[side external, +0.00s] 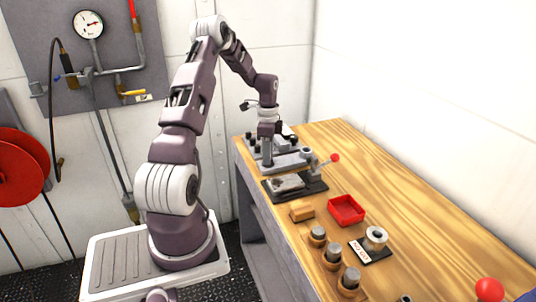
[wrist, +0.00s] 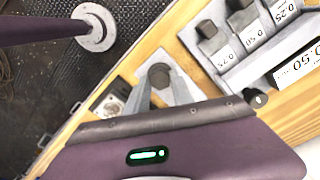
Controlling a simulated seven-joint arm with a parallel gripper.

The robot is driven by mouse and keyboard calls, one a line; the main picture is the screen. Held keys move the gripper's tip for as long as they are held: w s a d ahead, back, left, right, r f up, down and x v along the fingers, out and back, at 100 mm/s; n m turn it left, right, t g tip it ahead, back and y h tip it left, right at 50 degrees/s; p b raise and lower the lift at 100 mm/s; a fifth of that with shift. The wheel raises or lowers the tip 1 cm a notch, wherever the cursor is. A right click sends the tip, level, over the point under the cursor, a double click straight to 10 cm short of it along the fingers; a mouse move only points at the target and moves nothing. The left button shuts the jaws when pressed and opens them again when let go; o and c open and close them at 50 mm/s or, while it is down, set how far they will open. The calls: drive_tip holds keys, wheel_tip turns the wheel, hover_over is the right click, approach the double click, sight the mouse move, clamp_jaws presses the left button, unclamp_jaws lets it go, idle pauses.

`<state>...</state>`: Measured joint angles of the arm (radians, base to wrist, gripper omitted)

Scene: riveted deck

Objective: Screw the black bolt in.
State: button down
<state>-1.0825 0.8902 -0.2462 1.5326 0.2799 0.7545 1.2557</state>
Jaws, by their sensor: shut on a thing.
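The black bolt's dark round head (wrist: 159,75) shows in the wrist view between the two grey fingers of my gripper (wrist: 160,84). The fingers are shut on it from both sides. A grey metal block (wrist: 178,73) lies around and under the head; the bolt's shaft is hidden, so I cannot tell how deep it sits. In the side view my gripper (side external: 267,163) points straight down at the far end of the bench, beside a grey fixture (side external: 291,161). The bolt is too small to make out there.
A grey rack with dark blocks (wrist: 208,30) and number labels stands close to the gripper. A red-knobbed lever (side external: 335,158), a red tray (side external: 346,210), a tan block (side external: 302,210), a roll (side external: 376,237) and several round-topped holders (side external: 333,252) occupy the nearer bench.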

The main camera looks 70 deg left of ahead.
drive_tip(key=m, duration=0.4)
drive_tip(key=shift+a+r+m, duration=0.1)
drive_tip(key=shift+m, duration=0.2)
drive_tip(key=m, duration=0.5)
drive_tip(key=shift+w, duration=0.1)
drive_tip(key=m, duration=0.5)
drive_tip(key=shift+m, duration=0.4)
drive_tip(key=m, duration=0.4)
drive_tip(key=shift+m, duration=0.4)
drive_tip(key=c, duration=1.1)
unclamp_jaws()
